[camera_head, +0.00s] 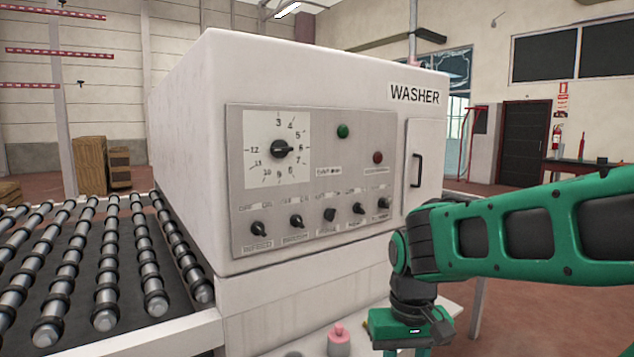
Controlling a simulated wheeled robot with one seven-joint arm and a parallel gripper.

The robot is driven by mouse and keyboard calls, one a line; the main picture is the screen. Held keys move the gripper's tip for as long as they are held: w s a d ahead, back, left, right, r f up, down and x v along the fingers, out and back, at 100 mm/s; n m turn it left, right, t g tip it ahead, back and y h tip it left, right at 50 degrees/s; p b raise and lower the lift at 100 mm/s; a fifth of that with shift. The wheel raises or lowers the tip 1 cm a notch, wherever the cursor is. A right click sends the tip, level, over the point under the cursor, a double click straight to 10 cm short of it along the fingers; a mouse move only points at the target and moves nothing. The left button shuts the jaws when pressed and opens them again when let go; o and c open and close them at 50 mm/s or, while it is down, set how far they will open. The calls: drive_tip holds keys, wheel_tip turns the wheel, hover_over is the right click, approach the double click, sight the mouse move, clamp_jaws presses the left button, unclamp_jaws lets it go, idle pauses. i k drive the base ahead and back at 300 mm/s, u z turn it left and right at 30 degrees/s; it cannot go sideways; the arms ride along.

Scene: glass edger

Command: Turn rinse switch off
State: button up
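The white washer's control panel (312,178) faces me at the centre of the view. A row of several small black rotary switches runs along its lower part, with OFF/ON-type marks above them. The leftmost switch (259,229) is labelled INFEED. The middle switch (329,214) has a blurred label that may read RINSE; I cannot be sure. Its pointer looks tilted, but its setting is too small to read. My gripper (408,350) hangs down at the bottom, right of and below the panel, apart from the switches. Its fingertips are cut off by the frame edge.
The panel also has a large dial (281,149), a green button (342,131) and a red button (377,157). A door handle (417,170) projects at right. A roller conveyor (100,270) fills the left. A pink-topped bottle (339,340) stands below the panel, near my gripper.

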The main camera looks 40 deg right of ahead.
sight(330, 213)
drive_tip(key=z, duration=0.15)
drive_tip(key=k, duration=1.05)
drive_tip(key=z, duration=0.45)
drive_tip(key=i, duration=1)
